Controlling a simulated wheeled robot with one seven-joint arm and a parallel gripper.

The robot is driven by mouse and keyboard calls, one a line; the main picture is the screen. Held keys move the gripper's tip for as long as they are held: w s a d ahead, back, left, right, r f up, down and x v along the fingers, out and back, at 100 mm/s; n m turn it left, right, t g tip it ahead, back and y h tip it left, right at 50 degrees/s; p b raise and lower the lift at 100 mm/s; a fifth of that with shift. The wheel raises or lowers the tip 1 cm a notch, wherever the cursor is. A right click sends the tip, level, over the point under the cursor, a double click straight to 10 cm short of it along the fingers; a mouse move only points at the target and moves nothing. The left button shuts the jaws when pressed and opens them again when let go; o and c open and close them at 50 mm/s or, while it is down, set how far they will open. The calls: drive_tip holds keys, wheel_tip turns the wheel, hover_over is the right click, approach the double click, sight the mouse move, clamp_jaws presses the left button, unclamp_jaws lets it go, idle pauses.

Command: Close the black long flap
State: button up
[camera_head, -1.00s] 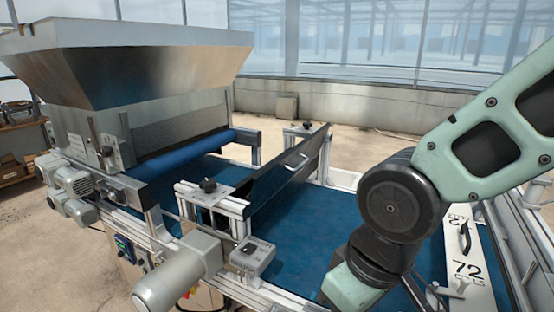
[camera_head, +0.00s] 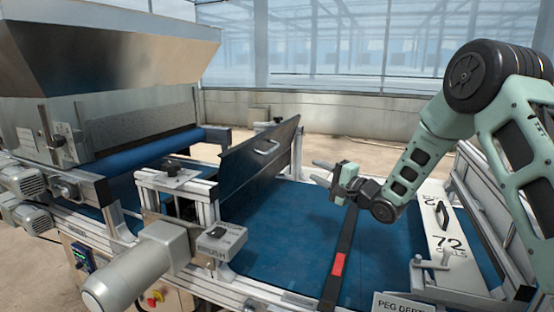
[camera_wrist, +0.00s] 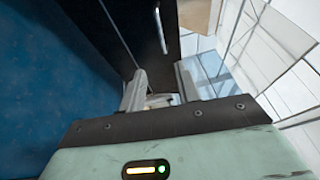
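The black long flap (camera_head: 258,160) stands tilted up across the blue belt in the head view, with a silver handle (camera_head: 267,147) near its upper edge. My gripper (camera_head: 318,172) is to the right of the flap, above the belt, with its fingers pointing left toward it. The two fingers are apart and nothing shows between them. In the wrist view the flap is a dark panel (camera_wrist: 115,35) at the top, with its handle (camera_wrist: 161,28) beyond the fingers (camera_wrist: 160,95). The gripper appears apart from the flap.
A metal hopper (camera_head: 110,55) and blue roller (camera_head: 150,152) stand at the left. A black bar with a red mark (camera_head: 338,264) crosses the blue belt (camera_head: 285,235). A motor (camera_head: 130,270) juts out in front.

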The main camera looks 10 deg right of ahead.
drive_tip(key=p+x, duration=0.3)
drive_tip(key=x, duration=1.4)
drive_tip(key=shift+r, duration=0.2)
drive_tip(key=shift+w+a, duration=0.1)
drive_tip(key=shift+p, duration=0.3)
clamp_jaws()
